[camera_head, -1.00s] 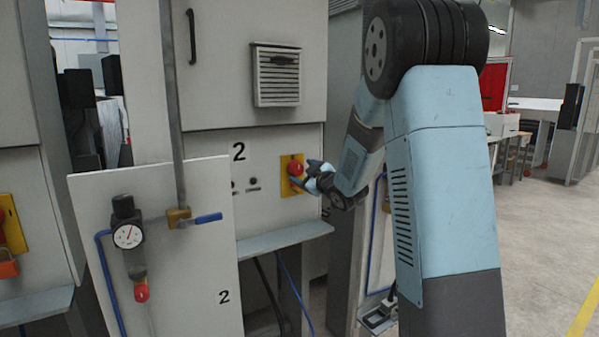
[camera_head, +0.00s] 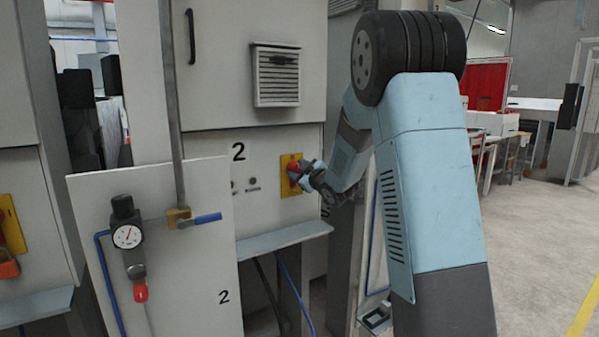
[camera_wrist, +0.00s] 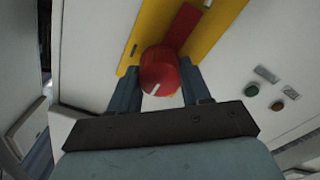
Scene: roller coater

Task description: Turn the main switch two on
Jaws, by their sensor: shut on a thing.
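The main switch two is a red rotary knob (camera_wrist: 160,75) on a yellow plate (camera_head: 291,186), on the grey cabinet (camera_head: 250,130) marked "2". In the wrist view the knob carries a white line on its face, and the yellow plate (camera_wrist: 222,22) shows behind it with a red part. My gripper (camera_head: 298,173) is at the knob from the right in the head view. In the wrist view my gripper's two fingers (camera_wrist: 163,85) stand on either side of the knob, shut on it. In the head view the gripper hides part of the knob.
A narrow ledge (camera_head: 285,241) juts out below the switch. A white panel (camera_head: 190,290) with a pressure gauge (camera_head: 127,236) and a blue-handled valve (camera_head: 205,219) stands at the front left. Open floor (camera_head: 530,230) lies to the right.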

